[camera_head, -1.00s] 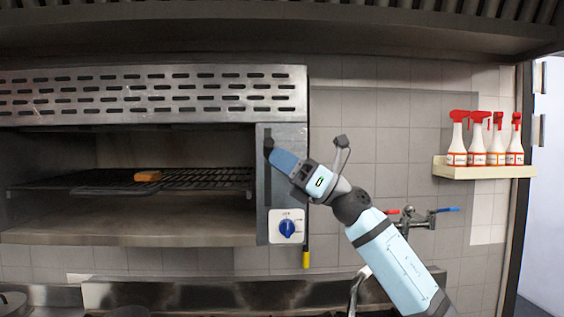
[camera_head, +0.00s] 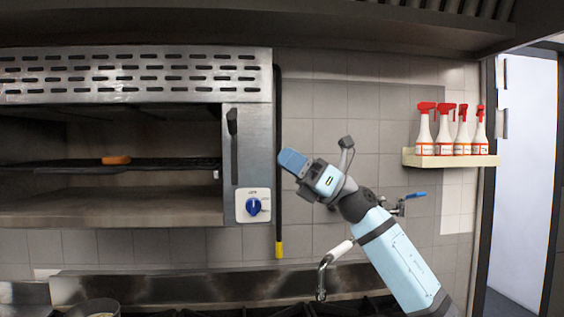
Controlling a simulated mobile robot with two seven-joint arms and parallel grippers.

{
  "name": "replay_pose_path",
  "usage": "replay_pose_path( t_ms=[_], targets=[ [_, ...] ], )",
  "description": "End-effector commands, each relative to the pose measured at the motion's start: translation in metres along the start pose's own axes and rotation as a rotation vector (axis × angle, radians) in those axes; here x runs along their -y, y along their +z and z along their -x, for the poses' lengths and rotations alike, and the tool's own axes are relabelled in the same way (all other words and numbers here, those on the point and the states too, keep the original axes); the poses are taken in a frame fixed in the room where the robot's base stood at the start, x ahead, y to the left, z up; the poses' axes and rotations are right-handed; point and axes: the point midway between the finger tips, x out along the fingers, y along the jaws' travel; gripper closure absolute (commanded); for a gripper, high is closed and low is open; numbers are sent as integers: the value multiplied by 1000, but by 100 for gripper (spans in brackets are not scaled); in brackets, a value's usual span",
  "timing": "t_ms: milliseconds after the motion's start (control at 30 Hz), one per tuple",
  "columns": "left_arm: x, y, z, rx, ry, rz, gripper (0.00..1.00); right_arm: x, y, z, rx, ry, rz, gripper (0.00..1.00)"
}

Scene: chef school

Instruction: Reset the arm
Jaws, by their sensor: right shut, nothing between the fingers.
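My right arm comes in from the lower right of the head view. Its gripper (camera_head: 292,162) is raised, pointing up and left, with its fingers together and nothing seen in them. It shows in front of the tiled wall, just right of the oven's control panel, apart from the panel in the picture. My left gripper is not in view.
A steel oven (camera_head: 140,75) stands open at the left, with an orange-brown piece of food (camera_head: 116,160) on its rack. A blue knob (camera_head: 253,206) is on its panel. Right are a tap (camera_head: 333,254) and spray bottles (camera_head: 425,130) on a shelf (camera_head: 440,160).

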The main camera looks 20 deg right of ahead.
Motion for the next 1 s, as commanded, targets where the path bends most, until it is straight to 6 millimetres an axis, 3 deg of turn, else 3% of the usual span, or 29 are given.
replay_pose_path(
  t_ms=[400,567,767,1000],
  targets=[
    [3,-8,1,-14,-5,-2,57,0,0,0,1,-1,-2,100],
    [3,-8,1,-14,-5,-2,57,5,-19,9,70,-36,-100,100],
    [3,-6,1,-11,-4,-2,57,24,-85,57,347,-213,-482,100],
    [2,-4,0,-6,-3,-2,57,37,-188,154,735,-553,-996,100]
  ],
)
